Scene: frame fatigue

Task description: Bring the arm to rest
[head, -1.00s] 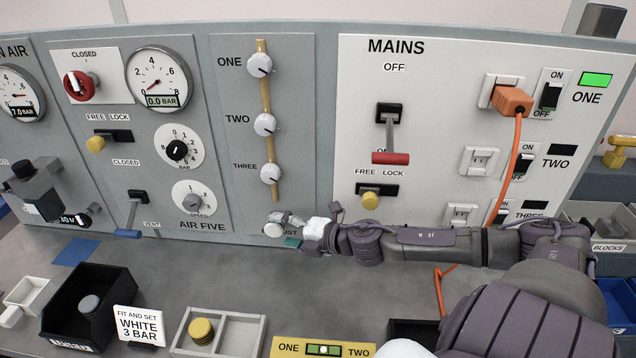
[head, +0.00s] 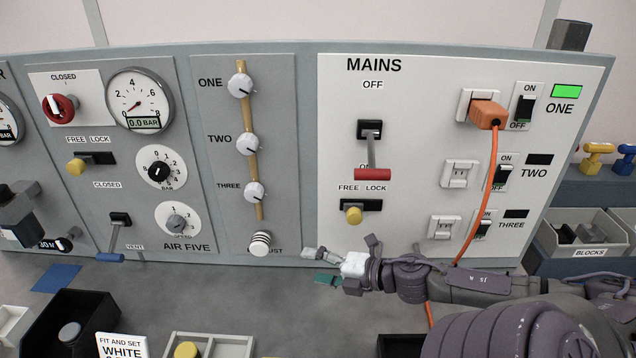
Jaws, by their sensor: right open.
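My right gripper (head: 318,267) reaches in from the right, low in front of the panel and above the grey bench. Its two fingers are apart, one pale and one teal, and nothing shows between them. My right arm (head: 480,288) stretches across the lower right in front of the mains panel. My left gripper is not in view.
The mains panel (head: 420,110) has a red-handled lever (head: 372,173) and an orange plug (head: 487,113) whose cord runs down behind my arm. A black bin (head: 40,325) and divided tray (head: 235,346) stand on the bench. Bare bench (head: 200,295) lies left of the gripper.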

